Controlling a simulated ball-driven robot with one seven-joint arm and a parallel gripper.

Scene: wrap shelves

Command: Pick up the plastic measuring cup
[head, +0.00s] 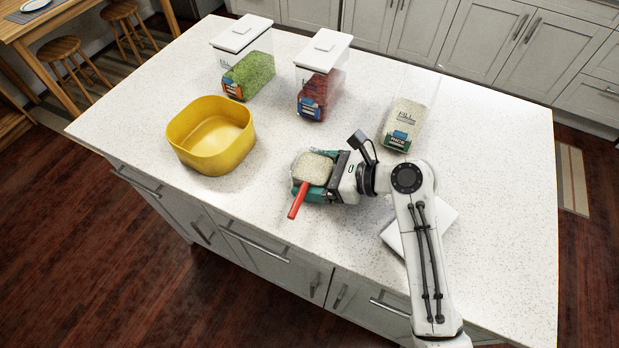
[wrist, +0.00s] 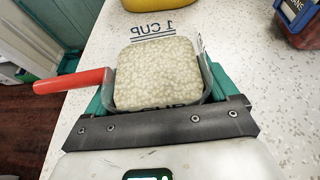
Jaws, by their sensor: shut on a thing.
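The measuring cup (head: 315,167) is clear plastic with a red handle and is filled with pale grains. In the wrist view the cup (wrist: 160,75) sits between the green fingers of my gripper, with "1 CUP" printed on it and its red handle (wrist: 70,81) pointing left. My gripper (head: 313,176) is shut on the cup. In the head view it is over the counter to the right of the yellow bowl, and the handle points toward the front edge. I cannot tell how far the cup is above the counter.
A yellow bowl (head: 212,137) stands left of my gripper. Clear bins of green (head: 250,75) and red (head: 318,88) contents stand behind, with white lids. An open bin of pale grains (head: 405,120) is behind my arm. A white lid (head: 400,235) lies partly under my arm.

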